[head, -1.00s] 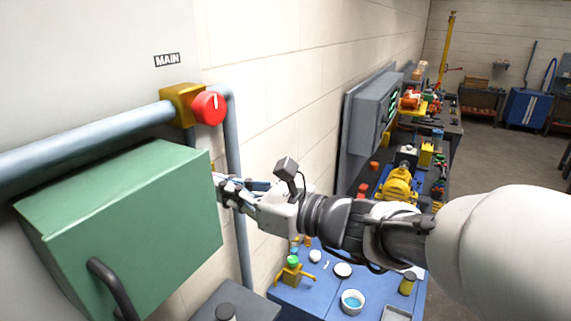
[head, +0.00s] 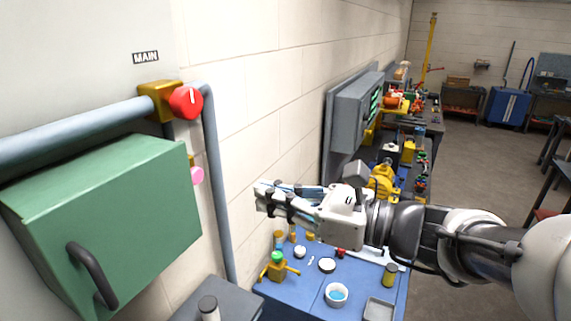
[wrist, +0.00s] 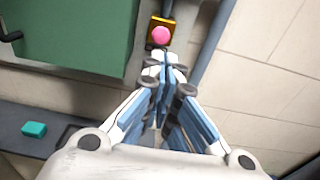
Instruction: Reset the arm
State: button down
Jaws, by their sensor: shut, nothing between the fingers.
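My arm reaches in from the right in the head view, with my gripper (head: 265,199) pointing left. The gripper is shut and empty, held in the air in front of the pale block wall, above the blue bench. It is apart from the green box and the pipe. In the wrist view the closed fingers (wrist: 165,70) point toward a pink round button (wrist: 160,35) on a yellow mount. The same pink button (head: 197,176) shows at the right edge of the green box in the head view.
A green box (head: 100,220) with a dark handle is at the left. A red knob (head: 187,102) sits on the pipe under the MAIN label. The blue bench (head: 310,290) below carries small parts and a bowl. A grey panel (head: 352,120) hangs on the wall. Open floor (head: 480,170) is at the right.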

jog(key=s+d+f+n+g+h+b, duration=0.2)
jog(key=s+f+n+h+b, duration=0.35)
jog(key=f, duration=0.65)
jog(key=s+d+f+n+g+h+b, duration=0.25)
jog(key=s+f+n+b, duration=0.55)
jog(key=f, duration=0.5)
jog(key=s+d+f+n+t+h+b, duration=0.1)
jog(key=s+d+f+n+h+b, duration=0.1)
jog(key=d, duration=0.5)
jog(key=s+d+f+n+t+h+b, duration=0.1)
jog(key=s+d+f+n+h+b, duration=0.1)
jog(key=d+f+n+h+b, duration=0.2)
jog(key=d+f+n+h, duration=0.2)
jog(key=d+f+n, duration=0.1)
jog(key=d+f, duration=0.1)
jog(key=shift+s+f+t, duration=0.2)
jog(key=shift+f+t, duration=0.15)
jog(key=shift+f, duration=0.2)
jog(key=shift+a, duration=0.1)
